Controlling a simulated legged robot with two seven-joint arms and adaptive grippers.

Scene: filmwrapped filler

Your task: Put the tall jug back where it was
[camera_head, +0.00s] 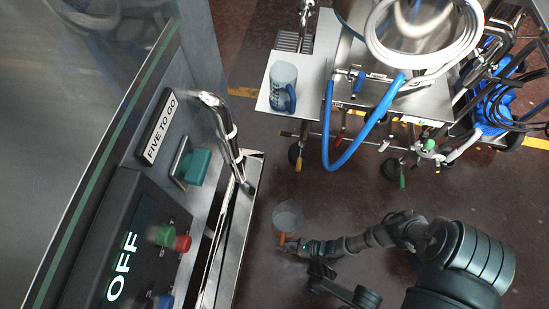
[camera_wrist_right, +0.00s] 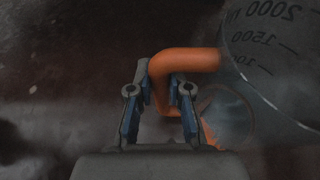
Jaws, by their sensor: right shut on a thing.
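A clear graduated jug with an orange handle (camera_head: 288,215) is in the lower middle of the head view, above the dark floor. My right gripper (camera_head: 288,244) is shut on its orange handle. In the right wrist view the fingers (camera_wrist_right: 159,98) sit either side of the handle (camera_wrist_right: 190,61), and the jug's clear wall with printed volume marks (camera_wrist_right: 268,45) fills the upper right. A second jug, with a blue handle (camera_head: 284,78), stands on the metal shelf of the cart at the top. Which jug is the taller is hard to tell. My left gripper is not in view.
The steel cart shelf (camera_head: 266,101) has bare space around the blue-handled jug. A blue hose (camera_head: 326,140) hangs beside it. A machine with a FIVE TO GO sign (camera_head: 160,128), buttons and a metal ledge (camera_head: 222,254) stands at left. Open floor lies between.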

